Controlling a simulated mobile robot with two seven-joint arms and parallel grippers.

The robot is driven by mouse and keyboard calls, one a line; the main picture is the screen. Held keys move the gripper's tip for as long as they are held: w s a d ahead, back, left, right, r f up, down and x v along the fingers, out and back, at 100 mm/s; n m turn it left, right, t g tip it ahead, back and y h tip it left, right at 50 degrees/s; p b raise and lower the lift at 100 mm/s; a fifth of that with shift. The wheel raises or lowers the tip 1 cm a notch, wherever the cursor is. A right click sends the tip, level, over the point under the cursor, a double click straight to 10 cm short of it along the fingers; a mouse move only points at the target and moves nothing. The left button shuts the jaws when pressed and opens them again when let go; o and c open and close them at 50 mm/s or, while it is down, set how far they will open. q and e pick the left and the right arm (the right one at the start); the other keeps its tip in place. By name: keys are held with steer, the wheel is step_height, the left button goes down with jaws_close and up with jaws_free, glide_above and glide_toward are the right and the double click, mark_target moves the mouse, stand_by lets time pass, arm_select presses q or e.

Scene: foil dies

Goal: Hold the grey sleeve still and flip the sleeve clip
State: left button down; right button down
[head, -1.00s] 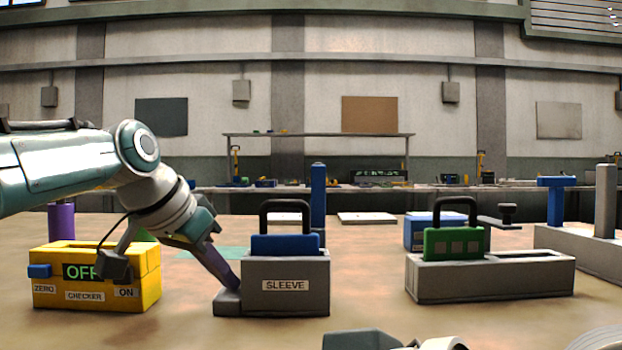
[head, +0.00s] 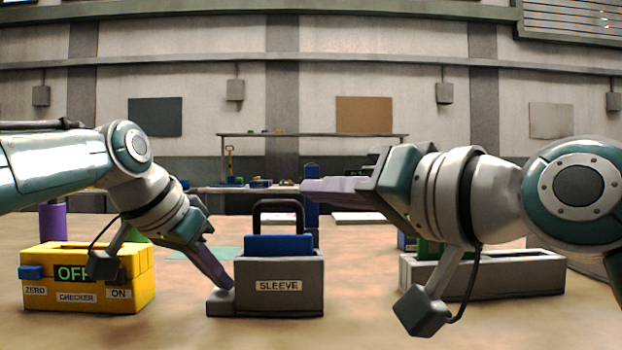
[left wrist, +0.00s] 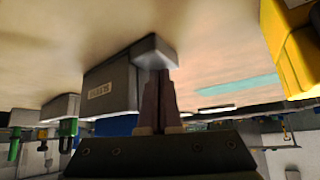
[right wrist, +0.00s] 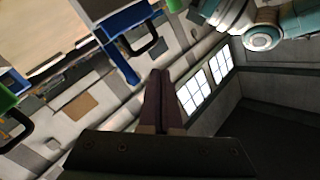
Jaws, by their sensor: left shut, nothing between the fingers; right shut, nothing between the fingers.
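The grey sleeve (head: 290,302), labelled SLEEVE, stands on the table with a blue block (head: 278,246) in it. The block has a black handle (head: 278,204). A tall blue bar (head: 311,212), perhaps the clip, stands upright behind the sleeve. My left gripper (head: 230,286) is shut and empty, its tips at the low grey foot on the sleeve's left; the left wrist view shows them at this foot (left wrist: 152,50). My right gripper (head: 304,186) is shut and empty, pointing left across the bar at handle height. In the right wrist view its tips show beside the bar (right wrist: 118,58); contact is unclear.
A yellow checker box (head: 145,268) reading OFF stands at the left, with a purple post (head: 53,222) behind it. A grey holder (head: 530,275) with a green block stands at the right, partly hidden by my right arm. The table in front of the sleeve is clear.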

arm_select(q)
steer(key=shift+s+a+f, duration=0.1)
steer(key=shift+f, duration=0.25)
arm_select(e)
steer(key=w, duration=0.8)
steer(key=shift+w+r, duration=0.35)
steer(key=shift+r, duration=0.1)
steer(key=shift+a, duration=0.1)
stand_by(1.2)
steer(key=shift+w, duration=0.35)
steer(key=shift+w, duration=0.7)
stand_by(0.7)
steer(key=shift+s+f, duration=0.1)
steer(key=shift+s, duration=1.05)
arm_select(q)
steer(key=shift+r, duration=0.1)
arm_select(e)
steer(key=s, duration=0.5)
steer(key=shift+f, duration=0.25)
